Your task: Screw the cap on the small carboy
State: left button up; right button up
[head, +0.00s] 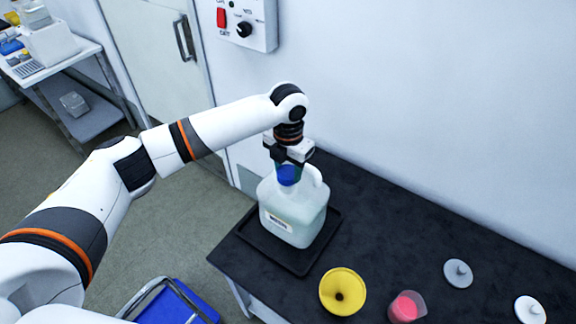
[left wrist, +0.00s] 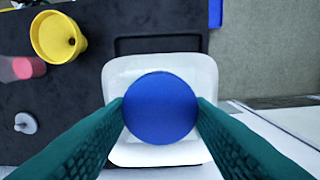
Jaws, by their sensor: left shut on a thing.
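The small carboy (head: 293,212) is a translucent white jug with pale liquid and a label. It stands upright on a black tray (head: 291,262) at the left end of the dark bench. The blue cap (head: 288,176) is at the carboy's neck, under my left gripper (head: 288,167). In the left wrist view the blue cap (left wrist: 160,107) is centred over the carboy (left wrist: 118,78), with the green fingers closed on its two sides. Whether its thread is engaged is hidden. My right gripper is not in view.
A yellow funnel (head: 342,291), a beaker of pink liquid (head: 407,307) and two lids, one grey (head: 458,273) and one white (head: 529,309), are on the bench (head: 400,235) to the right. A wall stands behind. A blue-topped cart (head: 178,302) is at the lower left.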

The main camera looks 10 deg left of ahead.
pick_arm(q)
jog(key=shift+f, duration=0.45)
jog(key=shift+f+b, duration=0.45)
jog(key=shift+f, duration=0.25)
jog(key=shift+f, duration=0.1)
jog(key=shift+f, duration=0.5)
